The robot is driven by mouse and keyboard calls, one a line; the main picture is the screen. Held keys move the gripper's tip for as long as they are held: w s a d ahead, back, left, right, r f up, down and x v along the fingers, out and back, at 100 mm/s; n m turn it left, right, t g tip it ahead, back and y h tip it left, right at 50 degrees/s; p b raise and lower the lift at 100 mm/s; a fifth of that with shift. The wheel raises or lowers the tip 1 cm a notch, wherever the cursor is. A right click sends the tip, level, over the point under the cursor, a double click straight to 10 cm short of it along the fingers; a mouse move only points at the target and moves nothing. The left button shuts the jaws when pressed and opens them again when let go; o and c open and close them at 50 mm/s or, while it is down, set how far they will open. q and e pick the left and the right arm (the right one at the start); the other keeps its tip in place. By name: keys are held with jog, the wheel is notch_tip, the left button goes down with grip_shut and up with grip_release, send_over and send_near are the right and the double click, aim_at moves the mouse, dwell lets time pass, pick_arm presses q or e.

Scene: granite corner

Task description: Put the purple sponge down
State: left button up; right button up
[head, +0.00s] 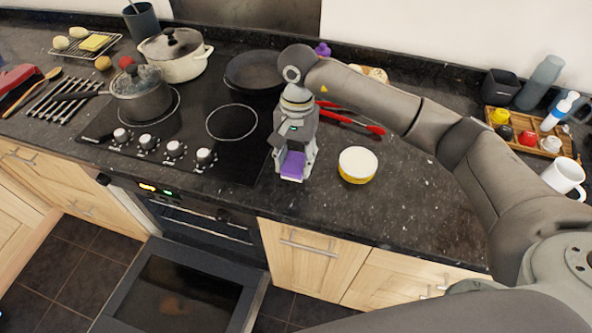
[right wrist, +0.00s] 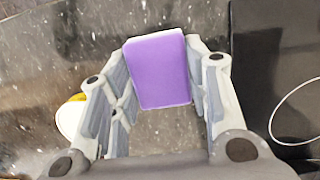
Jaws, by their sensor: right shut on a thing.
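The purple sponge (head: 293,165) is between the fingers of my right gripper (head: 290,174), near the front edge of the counter in the head view. In the right wrist view the sponge (right wrist: 158,70) is a purple block with a pale edge, and the fingers of my right gripper (right wrist: 158,88) close on its two sides. Speckled dark counter shows around it; I cannot tell whether the sponge touches the counter. My left gripper is not in view.
A round yellow-and-white tub (head: 357,166) stands right of the gripper. The black cooktop (head: 215,150) is left, with a frying pan (head: 255,72) behind. Red-handled tongs (head: 350,120) lie behind. The oven door (head: 180,290) hangs open below. Counter right of the tub is clear.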

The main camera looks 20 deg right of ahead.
aim_at(296, 167)
jog(key=shift+w+d+f+b, duration=0.2)
jog(key=shift+w+f, duration=0.15)
jog(key=shift+f, duration=0.15)
jog(key=shift+w+d+f+b, duration=0.15)
jog(key=shift+w+f, duration=0.15)
jog(key=shift+f, duration=0.15)
jog(key=shift+w+d+f+b, duration=0.1)
jog(key=shift+w+f+b, duration=0.1)
jog(key=shift+f, duration=0.7)
jog(key=shift+w+f+b, duration=0.1)
jog(key=shift+f+b, duration=0.05)
jog(key=shift+f, duration=0.7)
jog(key=shift+s, duration=0.1)
jog(key=shift+f, duration=0.15)
jog(key=o, duration=1)
